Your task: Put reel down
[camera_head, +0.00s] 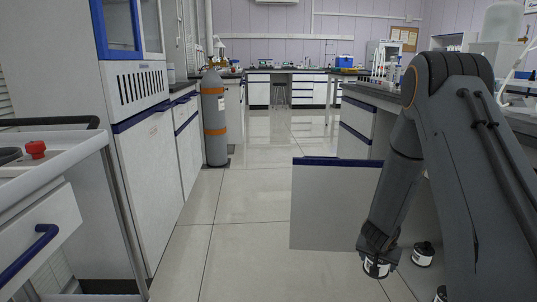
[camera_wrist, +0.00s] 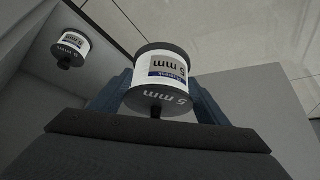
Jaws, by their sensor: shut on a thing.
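My gripper (camera_head: 378,258) points down at the lower right of the head view and is shut on a reel (camera_head: 375,269). The reel has dark ends and a white band. In the wrist view, the held reel (camera_wrist: 160,78) sits between the two blue-grey fingers, with "5 mm" printed on its band and end. A second, similar reel (camera_head: 422,254) is just right of the gripper; in the wrist view a like reel (camera_wrist: 70,48) is at the upper left, against grey surfaces. A third such piece (camera_head: 441,294) is partly cut off. What lies under the held reel is hidden.
A white panel with a blue top edge (camera_head: 335,205) juts into the aisle left of the arm. A counter (camera_head: 358,120) is behind it. A grey gas cylinder (camera_head: 214,120) and a trolley (camera_head: 50,205) stand left. The tiled aisle (camera_head: 245,200) is clear.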

